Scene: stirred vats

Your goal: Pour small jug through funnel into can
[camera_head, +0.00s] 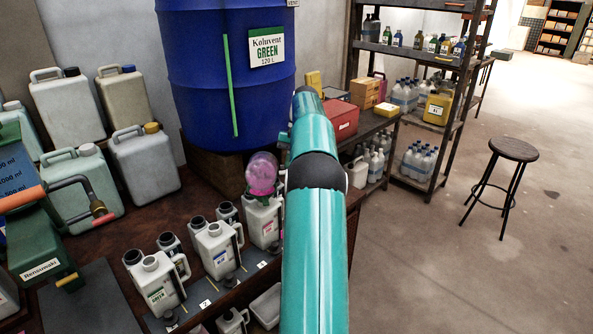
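Three pale cans stand in a row on the bench: one labelled GREEN (160,287), a middle one with a blue label (217,252), and a far one with a reddish label (263,222). A clear rounded vessel with pink contents (262,172), which looks like the small jug, appears tilted just above the far can. A pink patch shows under it at the can's mouth; I cannot make out a separate funnel there. My teal arm reaches forward just right of the vessel. My gripper is hidden behind the arm, so its hold on the vessel does not show.
A big blue GREEN-labelled drum (222,80) stands behind the cans. Several pale jerrycans (66,100) stand at the left, near a green Rensumaki device (45,255). A shelf rack (462,70) and a stool (513,150) are at the right.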

